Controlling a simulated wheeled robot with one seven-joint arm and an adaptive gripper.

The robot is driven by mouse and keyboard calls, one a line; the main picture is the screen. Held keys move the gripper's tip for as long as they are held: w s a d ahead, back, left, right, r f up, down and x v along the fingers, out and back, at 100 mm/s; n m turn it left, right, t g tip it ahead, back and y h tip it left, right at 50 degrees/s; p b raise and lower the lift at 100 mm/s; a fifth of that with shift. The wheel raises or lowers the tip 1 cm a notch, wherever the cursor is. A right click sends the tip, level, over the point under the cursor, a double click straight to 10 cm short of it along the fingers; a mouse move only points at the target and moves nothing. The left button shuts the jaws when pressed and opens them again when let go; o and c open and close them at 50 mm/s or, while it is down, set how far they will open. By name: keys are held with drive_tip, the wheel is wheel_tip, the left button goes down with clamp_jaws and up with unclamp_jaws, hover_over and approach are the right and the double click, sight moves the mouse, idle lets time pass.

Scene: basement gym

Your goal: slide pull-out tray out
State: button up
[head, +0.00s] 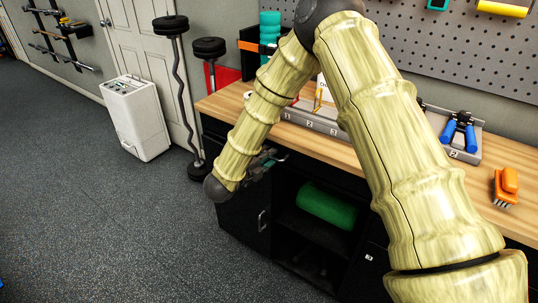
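The black cabinet (245,222) stands under a wooden worktop (228,107). I cannot make out a separate pull-out tray; dark fronts under the worktop are partly covered by my arm. An open bay in the cabinet holds a green roll (327,205), with a dark shelf below it. My gripper (268,160) is small and dark, just beyond my wrist, close to the cabinet front below the worktop's edge. Its fingers blend into the black cabinet, so their opening and any contact are unclear.
On the worktop are a grey numbered holder (318,119), blue-handled grips (459,131) and an orange brush (506,186). A white bin (137,117) and weighted bars (182,85) stand left of the cabinet. The grey floor (95,205) at left is clear.

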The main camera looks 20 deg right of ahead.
drive_tip(key=shift+x, duration=0.9)
clamp_jaws()
